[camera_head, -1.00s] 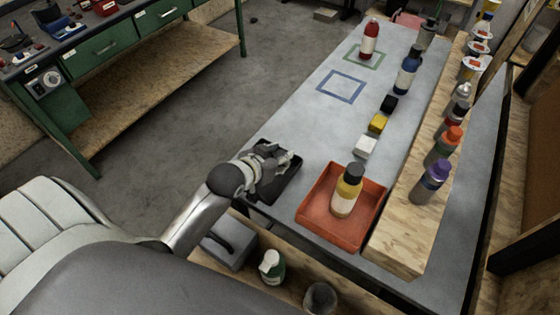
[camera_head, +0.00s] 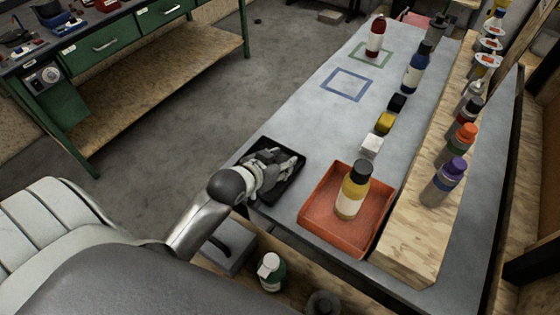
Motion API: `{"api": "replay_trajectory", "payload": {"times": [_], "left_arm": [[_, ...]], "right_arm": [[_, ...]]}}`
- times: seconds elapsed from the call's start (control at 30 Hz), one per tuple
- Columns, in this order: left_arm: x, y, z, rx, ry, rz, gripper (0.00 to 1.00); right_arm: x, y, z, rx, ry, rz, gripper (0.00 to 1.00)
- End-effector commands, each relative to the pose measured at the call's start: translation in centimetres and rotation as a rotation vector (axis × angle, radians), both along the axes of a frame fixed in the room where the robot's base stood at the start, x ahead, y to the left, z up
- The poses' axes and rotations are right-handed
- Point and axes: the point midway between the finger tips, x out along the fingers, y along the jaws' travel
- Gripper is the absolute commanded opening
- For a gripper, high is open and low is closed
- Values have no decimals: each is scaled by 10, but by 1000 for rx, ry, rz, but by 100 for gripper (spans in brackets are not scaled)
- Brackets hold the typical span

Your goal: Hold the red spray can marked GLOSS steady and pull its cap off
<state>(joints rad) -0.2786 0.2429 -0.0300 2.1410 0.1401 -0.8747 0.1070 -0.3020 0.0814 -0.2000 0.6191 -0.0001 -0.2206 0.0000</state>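A red container with a pale label (camera_head: 376,38) stands upright at the far end of the grey table, by a green square outline. It is the reddest can-like thing in view, but its lettering is too small to read, so I cannot confirm GLOSS. My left gripper (camera_head: 284,168) is low over a black tray at the near left end of the table, far from the red container. Its fingers are small and overlap in this view, so I cannot tell whether they are open or shut. My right gripper is not in view.
An orange tray (camera_head: 318,208) holds a yellow bottle (camera_head: 352,190). A blue bottle (camera_head: 416,68) and small black, yellow and white blocks stand along the table's right side. A wooden ledge (camera_head: 424,222) carries several bottles and tubs. The table's middle is clear.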

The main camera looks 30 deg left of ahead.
Motion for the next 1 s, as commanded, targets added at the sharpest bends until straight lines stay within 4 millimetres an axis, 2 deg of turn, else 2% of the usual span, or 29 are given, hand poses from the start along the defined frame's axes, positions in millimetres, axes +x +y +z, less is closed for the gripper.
{"api": "replay_trajectory", "payload": {"times": [0.37,0.47,0.93,1.0], "left_arm": [[0,0,3,0,-1,0,42],[-7,0,6,1,0,-1,42],[-75,5,53,2,1,-1,42],[-83,6,61,1,4,-1,42]], "right_arm": [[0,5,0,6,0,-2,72],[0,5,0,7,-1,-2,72],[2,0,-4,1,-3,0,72],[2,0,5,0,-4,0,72]]}}
